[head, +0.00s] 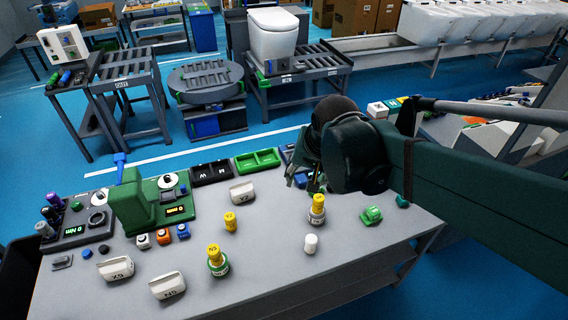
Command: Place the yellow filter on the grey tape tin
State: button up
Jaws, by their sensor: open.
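Three yellow filter-like pieces are on the grey table. One yellow piece (230,222) stands alone near the middle. Another yellow piece (214,252) sits on a green-and-white round base (219,269). A third yellow piece (318,202) sits on a pale round base (316,219) at the right. I cannot tell for certain which round thing is the grey tape tin; the pale base may be it. My gripper (312,184) is open, just above or behind the third yellow piece. Its fingers are small, dark and partly hidden by my wrist; contact cannot be told.
White handle-shaped parts (167,286) lie at the front left and centre. A white cylinder (311,243) and a green block (371,215) stand at the right. A green device (145,205) and black and green trays (257,160) line the back. Bare tabletop lies front right.

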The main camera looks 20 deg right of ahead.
jog(key=s+a+r+n+t, duration=0.2)
jog(key=s+a+n, duration=0.2)
jog(key=s+n, duration=0.2)
jog(key=shift+s+r+n, duration=0.3)
jog(key=shift+s+r, duration=0.05)
jog(key=shift+s, duration=0.15)
jog(key=shift+a+f, duration=0.1)
notch_tip(320, 180, down, 23)
jog(key=b, duration=2.3)
dwell(3.5)
